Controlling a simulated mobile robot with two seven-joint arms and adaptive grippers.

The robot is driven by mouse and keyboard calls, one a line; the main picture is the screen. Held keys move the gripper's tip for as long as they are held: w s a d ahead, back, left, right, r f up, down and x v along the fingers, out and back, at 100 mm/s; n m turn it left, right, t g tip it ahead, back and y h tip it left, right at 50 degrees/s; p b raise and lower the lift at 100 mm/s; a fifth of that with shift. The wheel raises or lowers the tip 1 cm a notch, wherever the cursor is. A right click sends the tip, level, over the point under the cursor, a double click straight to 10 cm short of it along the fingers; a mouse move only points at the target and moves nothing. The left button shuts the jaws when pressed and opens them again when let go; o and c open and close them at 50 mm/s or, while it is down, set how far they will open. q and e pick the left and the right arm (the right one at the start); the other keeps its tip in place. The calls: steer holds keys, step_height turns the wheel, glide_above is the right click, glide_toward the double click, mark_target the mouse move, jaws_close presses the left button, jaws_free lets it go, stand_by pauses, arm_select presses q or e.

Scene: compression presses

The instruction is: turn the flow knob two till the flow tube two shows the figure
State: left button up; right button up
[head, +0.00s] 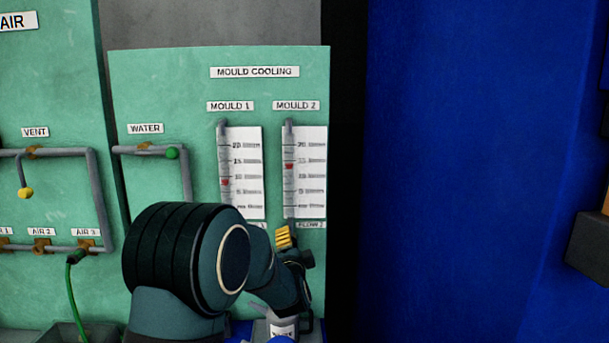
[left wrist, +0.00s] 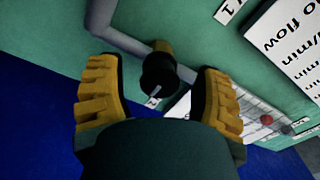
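The mould 2 flow tube (head: 289,145) stands at the right of the green panel in the head view. Its red float (head: 289,166) sits between the 10 and 15 marks, nearer 15. The FLOW 2 label (head: 312,225) is below it. My left gripper (head: 284,237) is just under that tube, its yellow fingers partly showing. In the left wrist view my left gripper (left wrist: 158,90) is open, with one finger on each side of a dark round knob (left wrist: 158,75). Gaps show between fingers and knob. The head view hides this knob behind my arm. My right gripper is not in view.
The mould 1 tube (head: 222,150) stands to the left, its red float a little under 10. A water pipe with a green handle (head: 172,153) and a vent pipe with a yellow handle (head: 25,192) are further left. A blue surface (head: 470,150) fills the right.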

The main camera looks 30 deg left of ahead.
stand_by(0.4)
arm_select(q)
steer(key=p+v, duration=0.1)
steer(key=v, duration=0.6)
steer(key=shift+p, duration=0.3)
steer(key=shift+s, duration=0.1)
stand_by(0.3)
